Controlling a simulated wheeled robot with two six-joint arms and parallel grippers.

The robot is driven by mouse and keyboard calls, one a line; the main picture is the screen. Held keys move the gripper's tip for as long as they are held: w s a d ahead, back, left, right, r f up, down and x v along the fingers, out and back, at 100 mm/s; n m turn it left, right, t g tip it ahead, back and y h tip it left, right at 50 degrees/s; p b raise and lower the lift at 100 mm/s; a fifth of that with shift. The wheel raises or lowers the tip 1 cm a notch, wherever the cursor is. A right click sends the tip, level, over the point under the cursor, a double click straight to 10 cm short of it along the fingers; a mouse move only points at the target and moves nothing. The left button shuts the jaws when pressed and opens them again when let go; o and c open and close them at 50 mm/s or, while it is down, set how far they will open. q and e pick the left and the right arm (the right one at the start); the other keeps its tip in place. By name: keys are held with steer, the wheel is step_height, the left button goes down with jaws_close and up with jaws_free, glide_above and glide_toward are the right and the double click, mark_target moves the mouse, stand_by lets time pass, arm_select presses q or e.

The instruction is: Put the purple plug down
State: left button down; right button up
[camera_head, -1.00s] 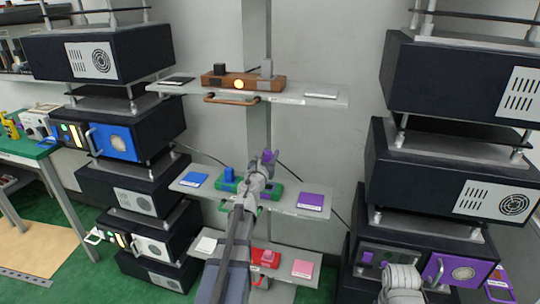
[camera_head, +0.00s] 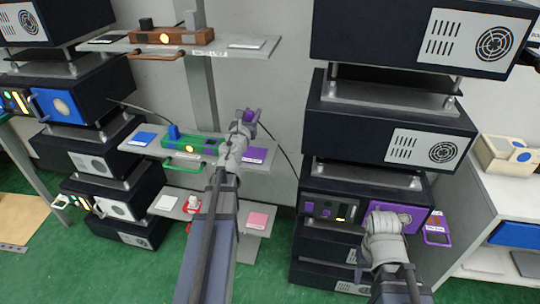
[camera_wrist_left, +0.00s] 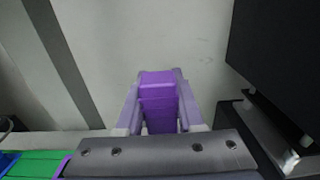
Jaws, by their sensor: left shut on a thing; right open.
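My left gripper (camera_head: 243,121) is shut on the purple plug (camera_head: 250,115). It holds the plug in the air above the right end of the middle shelf (camera_head: 262,168). In the left wrist view the purple plug (camera_wrist_left: 158,95) sits between the two fingers against the grey wall. A purple pad (camera_head: 255,155) lies on that shelf, partly behind my left arm. The green block (camera_head: 182,149) on the same shelf carries a blue plug (camera_head: 173,131) and a purple-marked spot. My right gripper (camera_head: 383,222) is open in front of the purple-doored box; its fingertips are hard to see.
A blue pad (camera_head: 144,138) lies at the shelf's left end. The upper shelf (camera_head: 120,42) holds a brown block (camera_head: 172,37); the lower shelf has a pink pad (camera_head: 257,220). Stacked black boxes (camera_head: 390,130) stand close to the right. A green handle bar hangs at the shelf front.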

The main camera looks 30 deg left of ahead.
arm_select(q)
steer(key=b, duration=0.6)
glide_above(255, 149)
step_height(255, 149, down, 6)
steer(key=shift+d+f, duration=0.1)
steer(key=shift+f, duration=0.1)
arm_select(e)
step_height(255, 149, down, 6)
steer(key=shift+w+d+f, duration=0.15)
steer(key=shift+d, duration=0.25)
arm_select(q)
steer(key=shift+f+b, duration=0.1)
steer(key=shift+b, duration=0.2)
arm_select(e)
steer(key=shift+f, duration=0.1)
arm_select(q)
step_height(255, 149, down, 4)
steer(key=b, duration=0.3)
steer(key=shift+r, duration=0.25)
arm_select(e)
step_height(255, 149, down, 4)
steer(key=shift+r, duration=0.25)
arm_select(q)
steer(key=shift+f+b, duration=0.2)
steer(key=shift+b, duration=0.25)
steer(key=c, duration=0.5)
jaws_free()
arm_select(e)
steer(key=shift+f, duration=0.1)
